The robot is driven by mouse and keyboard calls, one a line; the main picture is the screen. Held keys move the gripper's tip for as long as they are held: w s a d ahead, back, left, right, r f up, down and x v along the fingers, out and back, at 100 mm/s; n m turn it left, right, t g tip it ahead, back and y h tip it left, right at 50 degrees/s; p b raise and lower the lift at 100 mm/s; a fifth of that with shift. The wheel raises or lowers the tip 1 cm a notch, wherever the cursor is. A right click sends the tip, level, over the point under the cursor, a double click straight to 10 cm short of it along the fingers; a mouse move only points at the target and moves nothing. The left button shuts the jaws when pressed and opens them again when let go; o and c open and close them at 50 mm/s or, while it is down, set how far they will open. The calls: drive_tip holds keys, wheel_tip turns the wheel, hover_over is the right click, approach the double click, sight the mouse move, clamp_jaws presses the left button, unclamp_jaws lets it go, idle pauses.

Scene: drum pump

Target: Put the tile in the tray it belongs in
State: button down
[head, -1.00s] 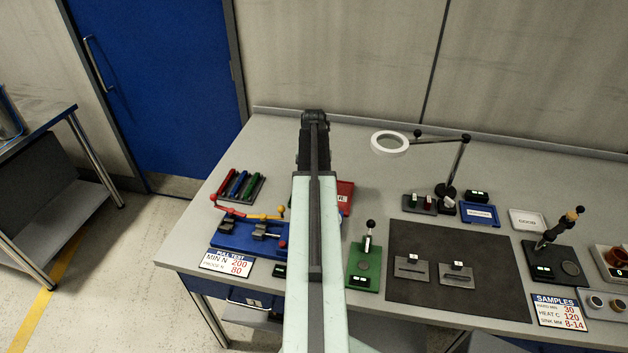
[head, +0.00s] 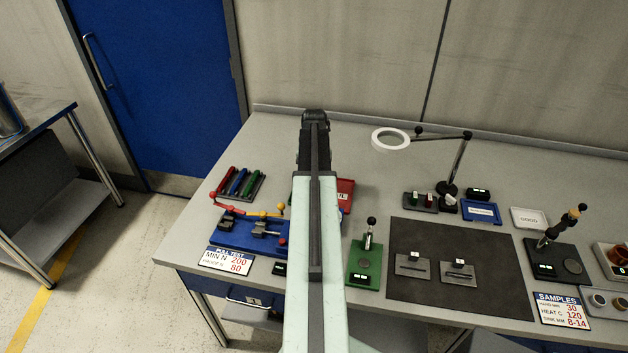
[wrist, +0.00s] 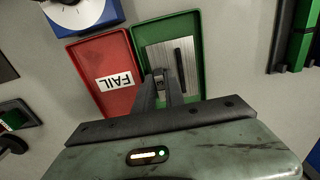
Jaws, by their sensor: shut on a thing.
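In the wrist view the tile (wrist: 190,77) is a brushed silver plate with a dark slot. It shows within the outline of the green tray (wrist: 196,24); I cannot tell whether it rests on the tray floor or hangs just above. My gripper (wrist: 159,84) is shut on the tile near its left side, and its fingers hide part of it. The red tray (wrist: 92,52), marked FAIL, lies directly left of the green one and looks empty. In the head view the red tray (head: 346,188) shows partly behind my arm, which hides the tile.
A dial device (wrist: 78,12) stands near the red tray, and dark and green bars (wrist: 295,45) lie to the right in the wrist view. In the head view, a dark mat (head: 430,288) carries two slotted plates. A ring lamp (head: 390,139) stands behind. The back middle is clear.

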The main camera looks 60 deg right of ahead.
drive_tip(key=shift+f+b, duration=0.5)
drive_tip(key=shift+f, duration=0.05)
idle(0.6)
idle(0.4)
drive_tip(key=c, duration=1)
unclamp_jaws()
drive_tip(key=shift+r, duration=0.15)
wheel_tip(320, 180, up, 8)
drive_tip(key=p, duration=0.8)
